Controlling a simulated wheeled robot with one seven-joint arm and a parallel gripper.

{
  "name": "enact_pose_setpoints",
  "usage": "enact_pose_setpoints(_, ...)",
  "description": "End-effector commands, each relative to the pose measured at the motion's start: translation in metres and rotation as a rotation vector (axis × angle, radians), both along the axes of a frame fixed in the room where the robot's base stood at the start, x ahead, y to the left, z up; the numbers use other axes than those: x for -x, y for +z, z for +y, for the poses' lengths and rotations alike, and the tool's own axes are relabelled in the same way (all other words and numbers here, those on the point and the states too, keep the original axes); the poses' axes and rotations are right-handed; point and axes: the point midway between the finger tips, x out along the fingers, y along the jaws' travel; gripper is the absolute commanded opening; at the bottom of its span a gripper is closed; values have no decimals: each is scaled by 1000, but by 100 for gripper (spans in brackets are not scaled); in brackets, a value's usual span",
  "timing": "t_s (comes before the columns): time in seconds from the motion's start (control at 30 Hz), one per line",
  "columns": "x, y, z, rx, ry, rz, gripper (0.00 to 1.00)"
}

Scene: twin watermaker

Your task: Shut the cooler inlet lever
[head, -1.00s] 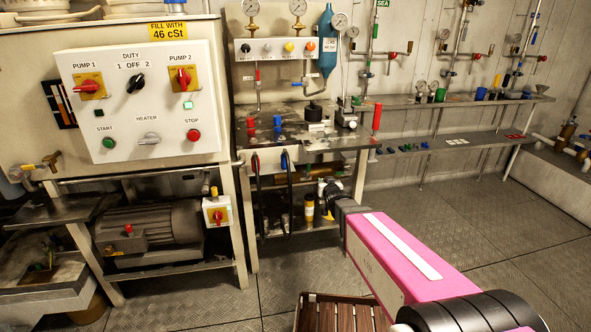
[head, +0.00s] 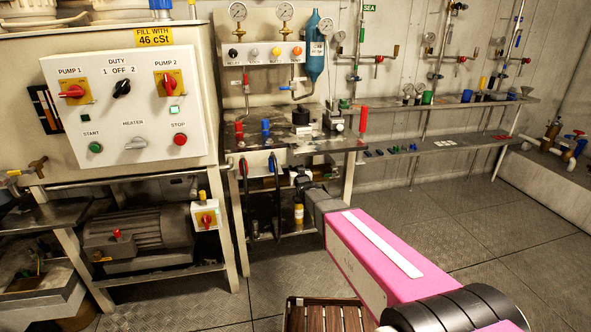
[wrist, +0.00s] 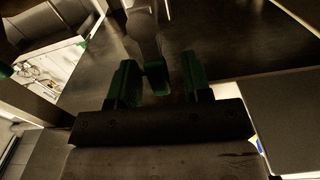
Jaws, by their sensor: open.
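My gripper (head: 302,176) is at the front of the steel bench (head: 320,146), near the bench's front edge and mostly hidden behind my pink arm. In the wrist view my gripper (wrist: 158,80) has its green-tipped fingers apart, with a grey, green-ended part between or beyond them; I cannot tell whether it touches. On the bench stand a red handle (head: 239,132) and a blue handle (head: 265,127); a larger red lever (head: 363,119) is upright at the right end.
A control panel (head: 130,108) stands at the left above a motor (head: 138,237). Black hoses (head: 276,200) hang at the bench front. A slatted wooden crate (head: 325,314) is on the floor below my arm. The floor (head: 450,215) at the right is clear.

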Motion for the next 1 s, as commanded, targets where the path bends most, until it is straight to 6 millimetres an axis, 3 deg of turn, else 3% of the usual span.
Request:
enact_pose_setpoints(0.13, -16, 0, 5, 0, 0, 0, 45)
enact_pose_setpoints(0.43, -18, 0, 5, 0, 0, 1, 45)
enact_pose_setpoints(0.57, -18, 0, 5, 0, 0, 1, 2)
enact_pose_setpoints(1.0, -17, 0, 7, -53, 0, 16, 0)
